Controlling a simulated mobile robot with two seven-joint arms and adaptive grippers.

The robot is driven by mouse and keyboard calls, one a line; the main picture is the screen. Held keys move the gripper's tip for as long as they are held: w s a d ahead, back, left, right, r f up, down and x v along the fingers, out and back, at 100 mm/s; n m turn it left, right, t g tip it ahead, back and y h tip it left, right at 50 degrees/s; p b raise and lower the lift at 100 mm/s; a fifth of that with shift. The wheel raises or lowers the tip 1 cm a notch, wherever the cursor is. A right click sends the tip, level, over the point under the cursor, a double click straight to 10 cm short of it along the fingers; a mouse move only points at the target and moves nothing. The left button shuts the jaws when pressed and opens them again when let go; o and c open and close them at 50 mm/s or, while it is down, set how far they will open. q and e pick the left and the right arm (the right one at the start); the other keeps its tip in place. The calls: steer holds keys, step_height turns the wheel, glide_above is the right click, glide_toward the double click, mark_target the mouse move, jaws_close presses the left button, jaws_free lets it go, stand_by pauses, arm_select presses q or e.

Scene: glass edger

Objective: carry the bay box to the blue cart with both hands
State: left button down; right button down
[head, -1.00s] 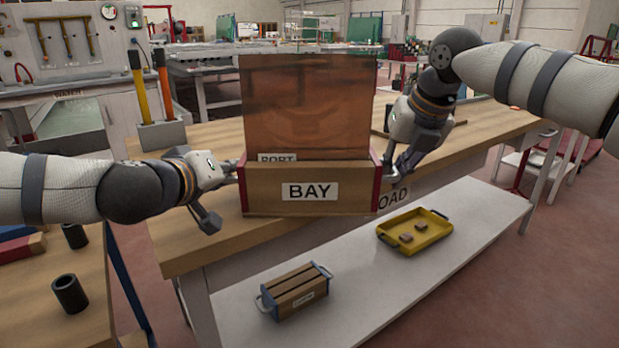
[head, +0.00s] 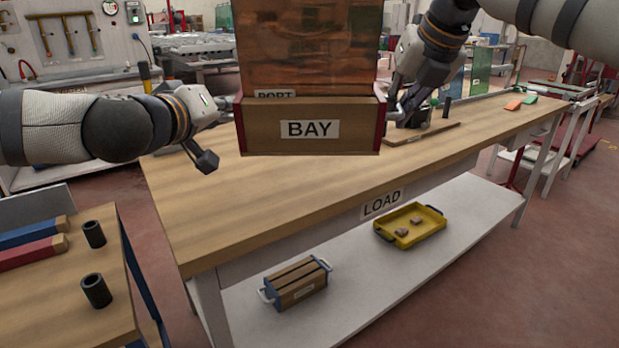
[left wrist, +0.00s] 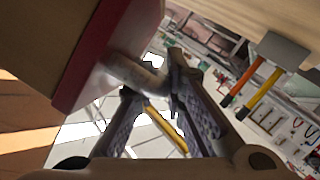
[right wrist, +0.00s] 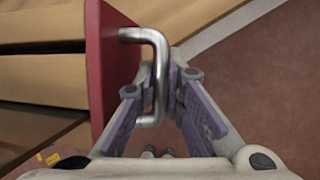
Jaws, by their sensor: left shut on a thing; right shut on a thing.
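The bay box (head: 260,140) is a wooden box with red ends, a BAY label and a tall brown panel (head: 310,45) rising behind its front. It hangs level above the bench. My left gripper (head: 229,103) is shut on its left handle, which shows in the left wrist view (left wrist: 135,75). My right gripper (head: 393,113) is shut on its right metal handle, clear in the right wrist view (right wrist: 158,75). A wooden-topped stand with a blue leg (head: 140,290) is at lower left; I cannot tell whether it is the blue cart.
The LOAD bench (head: 300,200) lies below the box, its near top mostly bare. Its lower shelf (head: 350,290) holds a small wooden box (head: 297,285) and a yellow tray (head: 411,228). The stand holds black cylinders (head: 96,290) and blue and red bars (head: 30,255).

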arm_select(q)
steer(key=shift+w+f, duration=0.25)
steer(key=shift+f, duration=0.15)
arm_select(e)
steer(key=shift+w+f, duration=0.25)
steer(key=shift+f, duration=0.25)
arm_select(q)
steer(key=shift+s+r, duration=0.1)
arm_select(e)
steer(key=shift+s+r, duration=0.1)
